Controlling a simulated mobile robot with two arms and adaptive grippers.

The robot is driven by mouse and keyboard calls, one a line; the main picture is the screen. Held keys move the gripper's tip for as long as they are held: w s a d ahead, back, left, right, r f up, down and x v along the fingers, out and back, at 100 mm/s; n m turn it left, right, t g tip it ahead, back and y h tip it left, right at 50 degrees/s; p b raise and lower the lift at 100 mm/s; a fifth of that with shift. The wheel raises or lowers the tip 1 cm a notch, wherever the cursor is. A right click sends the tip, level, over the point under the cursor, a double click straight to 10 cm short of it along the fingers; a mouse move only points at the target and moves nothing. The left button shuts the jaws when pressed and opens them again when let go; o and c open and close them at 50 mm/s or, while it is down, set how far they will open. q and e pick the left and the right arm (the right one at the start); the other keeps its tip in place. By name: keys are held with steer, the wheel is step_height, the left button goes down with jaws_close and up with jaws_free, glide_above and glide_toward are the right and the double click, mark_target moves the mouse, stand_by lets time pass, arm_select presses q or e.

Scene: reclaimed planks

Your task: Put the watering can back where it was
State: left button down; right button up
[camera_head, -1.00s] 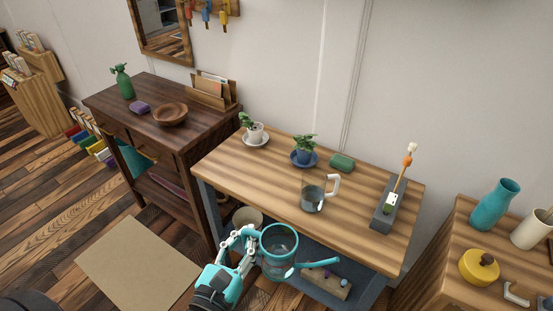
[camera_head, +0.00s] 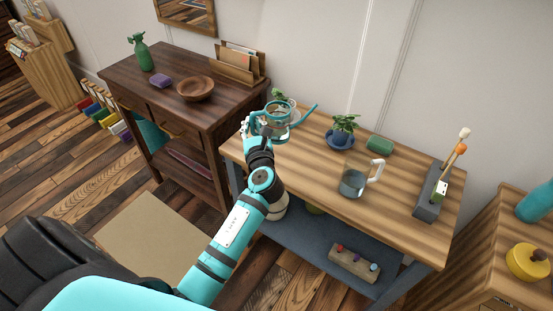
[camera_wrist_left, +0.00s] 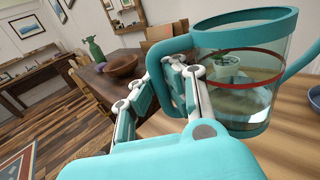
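The watering can (camera_head: 271,133) is clear with a teal rim, handle and spout, and a red band shows round it in the left wrist view (camera_wrist_left: 243,113). My left gripper (camera_head: 253,130) is shut on its handle; the fingers also show at the handle in the left wrist view (camera_wrist_left: 180,82). The can is upright over the left end of the striped plank table (camera_head: 310,143), spout pointing right. I cannot tell whether its base touches the top. A small potted plant in a white pot (camera_wrist_left: 225,66) shows behind it through the glass. My right gripper is out of view.
A dark desk with a wooden bowl (camera_head: 196,88) is at left. The table's front middle is clear.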

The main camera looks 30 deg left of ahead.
arm_select(q)
steer(key=f, duration=0.2)
steer(key=f+b, duration=0.1)
steer(key=f, duration=0.1)
steer(key=f+b, duration=0.1)
steer(key=f, duration=0.1)
steer(key=shift+w+a+f, duration=0.2)
steer(key=shift+w, duration=0.05)
step_height(320, 180, down, 3)
steer(key=shift+f+b, duration=0.1)
steer(key=shift+b, duration=0.35)
steer(key=shift+f, duration=0.1)
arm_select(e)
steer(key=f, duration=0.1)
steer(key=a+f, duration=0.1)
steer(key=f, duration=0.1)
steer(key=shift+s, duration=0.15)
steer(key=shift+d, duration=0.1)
arm_select(q)
steer(key=shift+f, duration=0.1)
steer(key=c, duration=1.5)
jaws_free()
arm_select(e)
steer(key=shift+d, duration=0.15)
